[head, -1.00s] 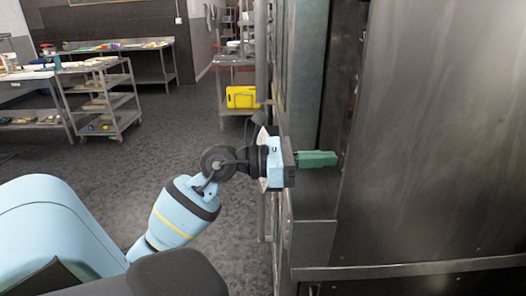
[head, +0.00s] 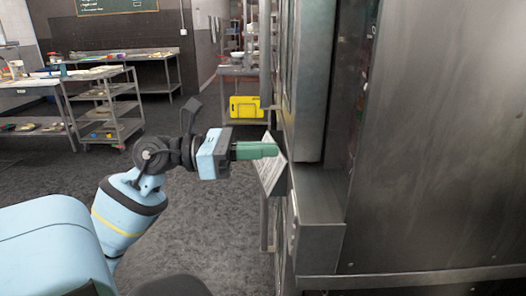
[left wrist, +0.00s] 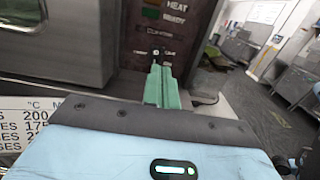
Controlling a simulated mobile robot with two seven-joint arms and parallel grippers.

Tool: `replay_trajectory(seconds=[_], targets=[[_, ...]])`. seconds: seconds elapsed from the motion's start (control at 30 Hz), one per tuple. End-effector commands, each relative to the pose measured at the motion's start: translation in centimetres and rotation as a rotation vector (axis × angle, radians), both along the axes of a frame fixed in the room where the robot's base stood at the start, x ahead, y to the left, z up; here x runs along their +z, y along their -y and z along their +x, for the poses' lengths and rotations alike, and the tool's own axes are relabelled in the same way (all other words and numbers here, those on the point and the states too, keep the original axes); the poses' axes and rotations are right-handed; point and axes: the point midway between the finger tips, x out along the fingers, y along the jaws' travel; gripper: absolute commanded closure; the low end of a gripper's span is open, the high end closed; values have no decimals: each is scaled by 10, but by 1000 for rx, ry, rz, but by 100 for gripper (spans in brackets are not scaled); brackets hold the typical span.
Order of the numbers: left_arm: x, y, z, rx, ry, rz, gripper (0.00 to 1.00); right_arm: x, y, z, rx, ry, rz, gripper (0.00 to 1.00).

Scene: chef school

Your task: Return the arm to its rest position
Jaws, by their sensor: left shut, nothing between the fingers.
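My left arm (head: 124,210) comes in from the left in the head view. Its green-fingered left gripper (head: 270,149) points right, beside the front edge of a large steel appliance (head: 440,130). The fingers are shut with nothing between them. In the left wrist view the shut green fingers (left wrist: 160,80) point at a dark control panel (left wrist: 155,25) with lettering and small knobs. I cannot tell from the pictures whether they touch it. My right gripper is not in view.
A printed card (head: 271,168) hangs on the appliance beside the gripper. Steel tables and shelves (head: 100,105) with several items stand at the back left. A yellow board (head: 246,107) sits on a rack behind. The grey floor (head: 215,215) left of the appliance is clear.

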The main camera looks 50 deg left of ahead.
Motion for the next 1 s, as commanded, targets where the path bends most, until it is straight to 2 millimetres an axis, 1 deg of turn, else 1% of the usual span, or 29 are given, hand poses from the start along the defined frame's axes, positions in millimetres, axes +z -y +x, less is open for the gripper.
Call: replay_trajectory(seconds=[0.57,0.67,0.77,0.87,0.9,0.97,1.0], targets=[[0,0,0,0,0,-3,100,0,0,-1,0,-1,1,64],[-5,3,1,-19,-25,-65,100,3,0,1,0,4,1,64],[-21,11,4,-64,-106,-259,100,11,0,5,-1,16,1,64],[-47,17,7,-98,-241,-584,100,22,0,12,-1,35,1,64],[-61,18,8,-100,-304,-730,100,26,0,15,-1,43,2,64],[-85,18,9,-86,-397,-940,100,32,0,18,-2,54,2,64],[-101,17,9,-70,-458,-1073,100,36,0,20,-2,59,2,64]])
